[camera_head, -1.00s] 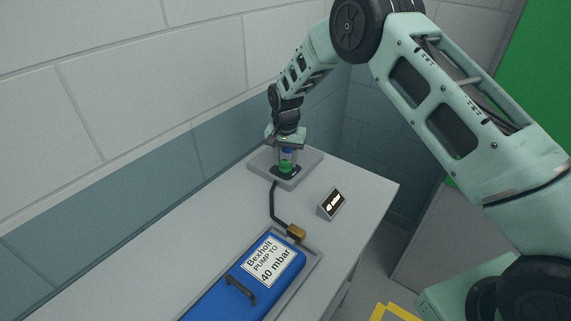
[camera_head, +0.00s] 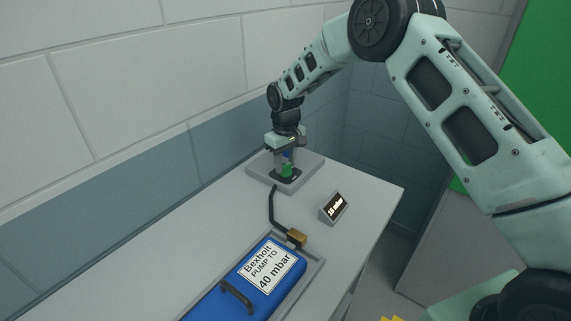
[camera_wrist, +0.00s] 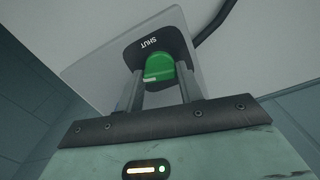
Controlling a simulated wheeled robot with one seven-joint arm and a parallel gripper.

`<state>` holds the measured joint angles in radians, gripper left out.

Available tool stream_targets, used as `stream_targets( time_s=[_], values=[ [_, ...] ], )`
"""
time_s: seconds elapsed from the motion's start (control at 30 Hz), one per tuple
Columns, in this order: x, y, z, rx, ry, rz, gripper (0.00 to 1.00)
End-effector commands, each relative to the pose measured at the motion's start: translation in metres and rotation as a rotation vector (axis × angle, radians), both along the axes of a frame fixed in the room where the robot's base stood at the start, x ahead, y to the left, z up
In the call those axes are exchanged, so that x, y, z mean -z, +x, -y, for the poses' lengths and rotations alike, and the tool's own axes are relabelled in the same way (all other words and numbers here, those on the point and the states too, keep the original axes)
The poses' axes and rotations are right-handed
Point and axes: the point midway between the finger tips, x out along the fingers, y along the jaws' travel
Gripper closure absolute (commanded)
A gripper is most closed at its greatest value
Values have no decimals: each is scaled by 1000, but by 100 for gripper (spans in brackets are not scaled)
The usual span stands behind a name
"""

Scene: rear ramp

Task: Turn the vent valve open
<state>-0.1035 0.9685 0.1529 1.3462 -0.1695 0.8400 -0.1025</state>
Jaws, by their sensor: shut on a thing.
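The vent valve is a green knob (camera_head: 286,171) on a dark plate at the far end of the bench. In the wrist view the knob (camera_wrist: 159,68) has a white mark on its left side and the word SHUT beside it on the plate. My gripper (camera_head: 286,162) points down over the knob. Its two fingers (camera_wrist: 160,88) stand on either side of the knob and are shut on it. Any other lettering on the plate is hidden or out of view.
A blue case (camera_head: 236,298) labelled "Bexholt PUMP TO 40 mbar" lies in a grey tray at the front. A black hose (camera_head: 272,208) runs from a brass fitting (camera_head: 297,238) towards the valve. A small display (camera_head: 334,208) stands right of it. A wall borders the bench on the left.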

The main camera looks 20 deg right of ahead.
Motion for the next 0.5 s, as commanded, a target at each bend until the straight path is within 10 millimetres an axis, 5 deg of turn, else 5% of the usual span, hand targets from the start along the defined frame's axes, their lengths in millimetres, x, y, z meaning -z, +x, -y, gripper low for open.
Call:
stream_targets(
  time_s=[0.5],
  values=[
    [-1, 1, 0, -223, 0, 3, 86]
  ],
)
